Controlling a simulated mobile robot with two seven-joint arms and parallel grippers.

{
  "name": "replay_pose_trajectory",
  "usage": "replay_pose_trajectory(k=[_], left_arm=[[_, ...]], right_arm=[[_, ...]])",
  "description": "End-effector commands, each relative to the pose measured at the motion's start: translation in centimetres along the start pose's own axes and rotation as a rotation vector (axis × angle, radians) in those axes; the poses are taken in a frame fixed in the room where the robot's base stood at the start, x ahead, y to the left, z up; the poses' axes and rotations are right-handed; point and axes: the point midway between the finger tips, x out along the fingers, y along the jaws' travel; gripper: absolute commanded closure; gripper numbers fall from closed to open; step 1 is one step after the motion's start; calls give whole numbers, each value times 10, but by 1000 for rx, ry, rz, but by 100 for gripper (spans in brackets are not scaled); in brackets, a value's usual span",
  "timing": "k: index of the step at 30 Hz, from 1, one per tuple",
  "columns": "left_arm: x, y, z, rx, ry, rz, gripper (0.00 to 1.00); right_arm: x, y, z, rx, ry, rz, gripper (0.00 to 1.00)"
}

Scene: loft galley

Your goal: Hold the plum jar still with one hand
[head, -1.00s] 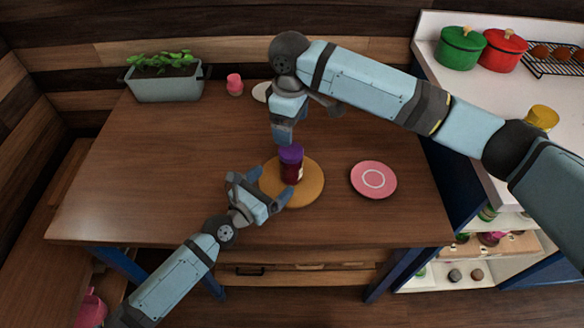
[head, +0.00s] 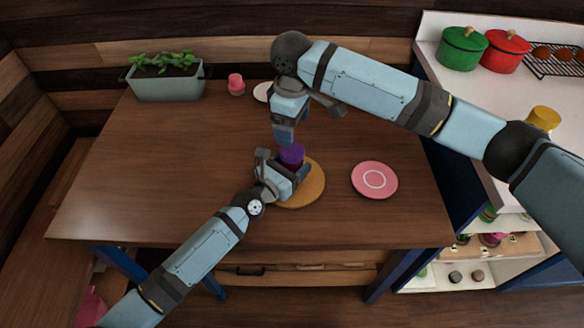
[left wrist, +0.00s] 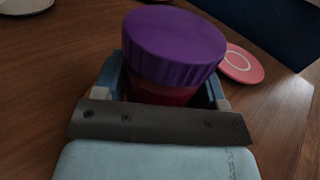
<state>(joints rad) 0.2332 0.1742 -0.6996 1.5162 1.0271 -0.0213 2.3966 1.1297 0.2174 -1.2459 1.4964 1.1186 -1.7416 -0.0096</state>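The plum jar, with a purple lid (head: 291,155) and dark red body, stands upright on a round wooden board (head: 314,190). In the left wrist view the jar's lid (left wrist: 174,42) fills the middle, with the red body (left wrist: 160,93) below it. My left gripper (head: 286,172) is around the jar's body, one finger on each side, and looks open; contact with the jar is hard to see. My right gripper (head: 284,133) points down just above and behind the lid. Its fingers are seen edge-on, so their opening is unclear.
A pink plate (head: 374,180) lies right of the board. A planter (head: 166,86), a small pink item (head: 236,85) and a white dish (head: 262,92) stand at the back. Green (head: 461,49) and red (head: 504,53) pots are on the right counter. The table's left side is clear.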

Motion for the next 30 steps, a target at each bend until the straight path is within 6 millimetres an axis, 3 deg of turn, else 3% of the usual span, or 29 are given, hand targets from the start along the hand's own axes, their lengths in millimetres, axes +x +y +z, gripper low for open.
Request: replay_pose_trajectory(k=[1, 8, 14, 24, 30], left_arm=[[0, 0, 0, 0, 0, 0, 47], [0, 0, 0, 0, 0, 0, 100], [0, 0, 0, 0, 0, 0, 100], [0, 0, 0, 0, 0, 0, 100], [0, 0, 0, 0, 0, 0, 100]], right_arm=[[0, 0, 0, 0, 0, 0, 18], [0, 0, 0, 5, 0, 0, 18], [-1, 0, 0, 169, 0, 2, 18], [0, 0, 0, 823, 1, 1, 18], [0, 0, 0, 1088, 1, 2, 18]])
